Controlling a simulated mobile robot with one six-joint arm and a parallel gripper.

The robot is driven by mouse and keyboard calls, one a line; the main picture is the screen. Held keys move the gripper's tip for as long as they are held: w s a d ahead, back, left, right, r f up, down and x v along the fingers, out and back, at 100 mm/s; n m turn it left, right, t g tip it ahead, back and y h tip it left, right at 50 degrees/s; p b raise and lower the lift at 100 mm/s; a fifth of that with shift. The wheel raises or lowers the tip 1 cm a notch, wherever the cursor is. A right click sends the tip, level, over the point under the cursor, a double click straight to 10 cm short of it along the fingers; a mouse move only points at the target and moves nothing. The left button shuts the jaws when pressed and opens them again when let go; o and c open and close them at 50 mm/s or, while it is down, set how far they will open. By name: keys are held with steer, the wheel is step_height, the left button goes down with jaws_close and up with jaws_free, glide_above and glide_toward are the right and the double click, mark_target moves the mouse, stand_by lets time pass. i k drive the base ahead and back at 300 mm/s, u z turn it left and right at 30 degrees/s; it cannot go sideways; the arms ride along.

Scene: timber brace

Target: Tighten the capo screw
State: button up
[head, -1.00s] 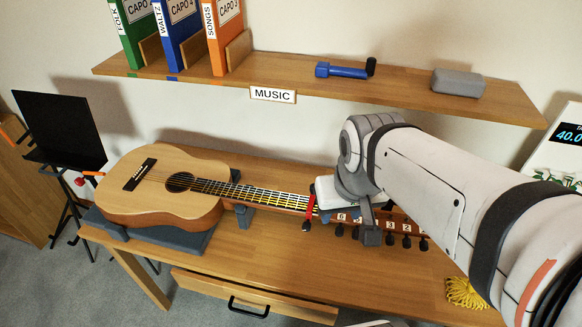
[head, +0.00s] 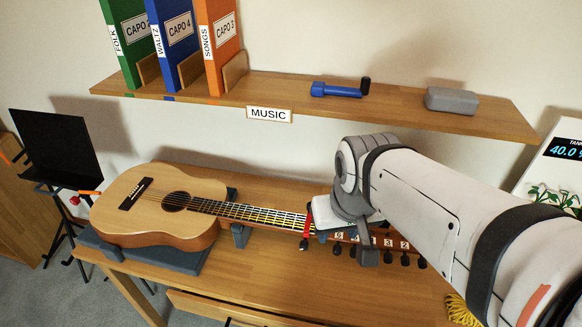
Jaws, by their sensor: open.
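The acoustic guitar (head: 160,205) lies on its back on the table, its neck (head: 262,214) pointing right. A red capo (head: 307,226) stands across the neck close to the headstock, with a dark knob-like end (head: 304,245) at its lower side, likely its screw. My gripper (head: 366,258) is over the headstock just right of the capo. It is open, but its fingers are mostly hidden behind my wrist, and I cannot tell whether it touches the capo. Dark tuning pegs (head: 405,260) and numbered labels (head: 389,242) show along the headstock.
A shelf (head: 290,105) above holds green, blue and orange binders (head: 222,45), a blue crank-like tool (head: 337,90) and a grey block (head: 452,100). A music stand (head: 58,150) is at left. A yellow coil (head: 461,312) hangs at lower right.

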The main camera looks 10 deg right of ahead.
mark_target(304, 245)
steer(key=z, duration=0.55)
steer(key=k, duration=0.85)
steer(key=z, duration=0.1)
